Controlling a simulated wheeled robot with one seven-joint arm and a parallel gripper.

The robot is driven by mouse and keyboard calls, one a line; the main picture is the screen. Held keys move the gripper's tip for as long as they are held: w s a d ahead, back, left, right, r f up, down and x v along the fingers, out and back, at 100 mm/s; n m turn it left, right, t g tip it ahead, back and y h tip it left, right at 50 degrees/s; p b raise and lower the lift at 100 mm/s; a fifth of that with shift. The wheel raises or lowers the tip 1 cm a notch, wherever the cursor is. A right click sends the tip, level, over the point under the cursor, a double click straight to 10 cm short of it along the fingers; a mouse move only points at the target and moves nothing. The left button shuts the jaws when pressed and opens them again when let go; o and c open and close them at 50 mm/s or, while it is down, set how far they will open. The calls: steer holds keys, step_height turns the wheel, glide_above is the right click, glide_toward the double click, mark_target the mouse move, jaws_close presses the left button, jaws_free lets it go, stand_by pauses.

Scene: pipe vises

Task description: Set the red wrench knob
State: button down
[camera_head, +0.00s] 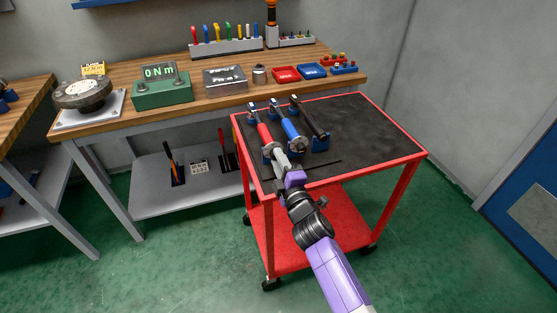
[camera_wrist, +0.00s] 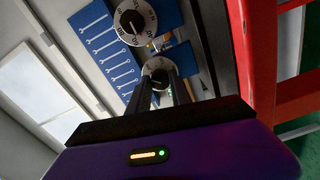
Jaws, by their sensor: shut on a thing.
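The red wrench (camera_head: 264,134) lies on the cart, its handle pointing toward me. My gripper (camera_head: 281,162) is at the near end of the red wrench, with its fingers in line with the handle. In the wrist view my gripper (camera_wrist: 163,82) is shut on a round knob with a pale dial face (camera_wrist: 156,66), which appears to be the red wrench's knob. The fingers partly cover this dial, and its reading is too small to tell. A second dial knob (camera_wrist: 134,20) shows above it, clear of the fingers.
A blue wrench (camera_head: 289,128) and a black wrench (camera_head: 312,122) lie close on the right, in blue holders. The right part of the black cart top (camera_head: 375,130) is clear. A green meter reading 0 Nm (camera_head: 162,87) stands on the wooden bench behind.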

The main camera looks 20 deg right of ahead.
steer(key=shift+n, duration=0.9)
steer(key=c, duration=1.1)
jaws_free()
steer(key=shift+c, duration=0.2)
steer(key=s+p, duration=0.2)
steer(key=s, duration=0.6)
steer(key=shift+p, duration=0.35)
steer(key=shift+w, duration=0.1)
